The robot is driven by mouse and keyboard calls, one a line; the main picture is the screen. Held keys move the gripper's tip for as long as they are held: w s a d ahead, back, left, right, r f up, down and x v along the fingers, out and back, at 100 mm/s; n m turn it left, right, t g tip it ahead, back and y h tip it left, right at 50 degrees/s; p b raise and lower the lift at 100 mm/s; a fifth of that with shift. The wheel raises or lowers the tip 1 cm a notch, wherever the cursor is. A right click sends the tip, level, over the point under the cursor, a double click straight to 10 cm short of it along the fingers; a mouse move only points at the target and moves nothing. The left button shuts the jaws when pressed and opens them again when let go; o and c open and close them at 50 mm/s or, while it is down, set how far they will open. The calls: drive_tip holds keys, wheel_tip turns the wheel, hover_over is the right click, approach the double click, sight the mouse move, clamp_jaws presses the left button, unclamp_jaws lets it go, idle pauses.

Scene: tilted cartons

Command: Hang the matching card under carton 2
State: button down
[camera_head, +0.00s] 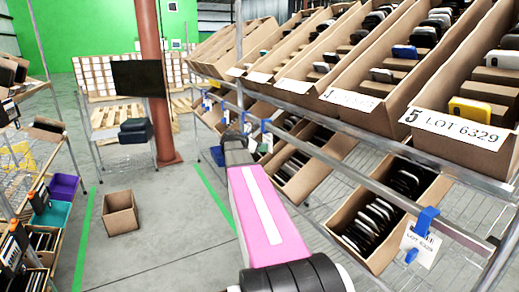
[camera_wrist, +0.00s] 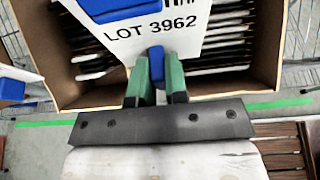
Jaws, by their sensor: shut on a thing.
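My gripper (camera_wrist: 158,84), with green fingertips, is shut on a blue clip (camera_wrist: 157,64) at the lower edge of a white card (camera_wrist: 152,38) reading LOT 3962. The card fills the top middle of the wrist view, with another blue piece across its upper part. In the head view, my pink arm reaches toward the rack's lower rail; the fingertips are not clear there. Tilted cartons line the upper shelf. The nearest label (camera_head: 455,128) reads 5, LOT 6329, and the one beside it (camera_head: 350,99) starts with 4. The farther labels, including carton 2's, are too small to read.
A LOT 6329 card (camera_head: 420,243) hangs by blue clips from the front rail. Lower cartons (camera_head: 368,243) with dark items sit behind the rail. Metal posts and rails are close to my arm. An empty carton (camera_head: 121,212) stands on the open floor to the left.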

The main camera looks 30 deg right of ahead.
drive_tip(key=shift+d, duration=0.65)
drive_tip(key=shift+f, duration=0.7)
drive_tip(key=shift+f, duration=0.15)
drive_tip(key=c, duration=1.1)
unclamp_jaws()
drive_tip(key=shift+o, duration=0.2)
drive_tip(key=v, duration=1.1)
drive_tip(key=s+a+f+m+y, duration=0.4)
drive_tip(key=s+a+f+m, duration=0.2)
drive_tip(key=f, duration=0.4)
drive_tip(key=s+a+f+m+y, duration=0.5)
drive_tip(key=s+a+f+m, duration=0.1)
drive_tip(key=a+f, duration=0.3)
drive_tip(key=s+a+f+m+y, duration=0.4)
drive_tip(key=s+a+f+m, duration=0.2)
drive_tip(key=a+f, duration=0.2)
wheel_tip(320, 180, down, 3)
drive_tip(key=shift+s+a+r, duration=0.2)
drive_tip(key=shift+s, duration=0.2)
